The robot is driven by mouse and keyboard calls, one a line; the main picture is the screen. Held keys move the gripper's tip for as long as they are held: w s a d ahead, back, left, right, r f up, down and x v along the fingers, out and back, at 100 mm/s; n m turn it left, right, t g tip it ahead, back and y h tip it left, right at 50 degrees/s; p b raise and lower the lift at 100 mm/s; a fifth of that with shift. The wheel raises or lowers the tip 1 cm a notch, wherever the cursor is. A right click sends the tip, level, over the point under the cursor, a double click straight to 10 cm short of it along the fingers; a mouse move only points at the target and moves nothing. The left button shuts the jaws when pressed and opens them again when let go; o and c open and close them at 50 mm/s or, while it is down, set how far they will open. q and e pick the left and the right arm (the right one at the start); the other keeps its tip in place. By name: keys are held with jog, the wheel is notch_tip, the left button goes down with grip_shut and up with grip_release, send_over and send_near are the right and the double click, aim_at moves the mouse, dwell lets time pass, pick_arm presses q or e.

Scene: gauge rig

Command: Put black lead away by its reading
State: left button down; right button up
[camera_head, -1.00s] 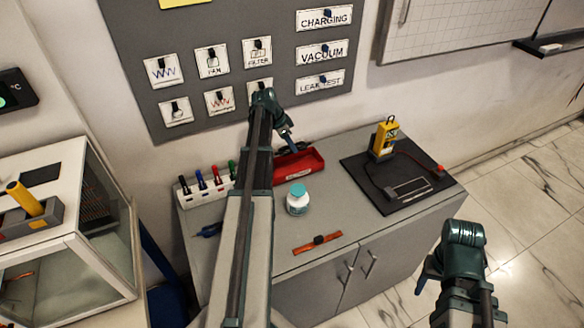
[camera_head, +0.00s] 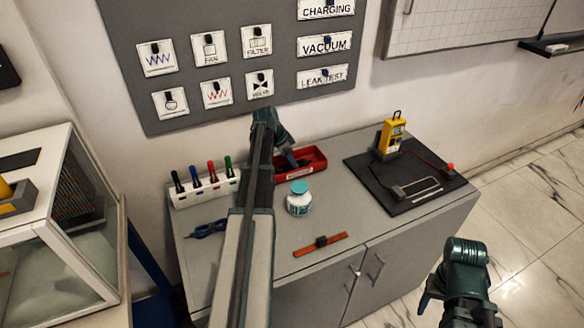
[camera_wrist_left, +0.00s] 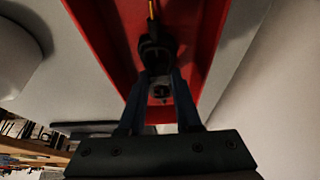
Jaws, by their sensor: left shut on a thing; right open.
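My left gripper (camera_head: 291,160) is down at the red tray (camera_head: 316,160) at the back of the grey cabinet top. In the left wrist view its two blue fingers (camera_wrist_left: 159,95) are shut on a black piece, the black lead (camera_wrist_left: 155,52), inside the red tray (camera_wrist_left: 98,30). A thin yellow strand shows at the lead's far end. Whether the lead touches the tray floor I cannot tell. The yellow gauge (camera_head: 391,138) stands on a black mat (camera_head: 365,172), with a red-tipped lead beside it. My right gripper (camera_head: 428,290) is open and empty, in front of the cabinet.
A white jar with teal lid (camera_head: 299,198) stands just in front of the tray. A marker rack (camera_head: 205,190), blue-handled tool (camera_head: 207,229) and orange strap (camera_head: 320,244) are on the cabinet top. A pictogram board (camera_head: 225,70) hangs behind. A glass-sided case (camera_head: 60,230) stands left.

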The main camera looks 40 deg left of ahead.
pick_arm(q)
jog(key=shift+f, duration=0.15)
jog(key=c, duration=0.6)
grip_release()
jog(key=shift+s+r+p, duration=0.1)
jog(key=shift+r+p, duration=0.45)
jog(key=shift+r, duration=0.05)
jog(key=p+v, duration=1)
jog(key=v, duration=0.1)
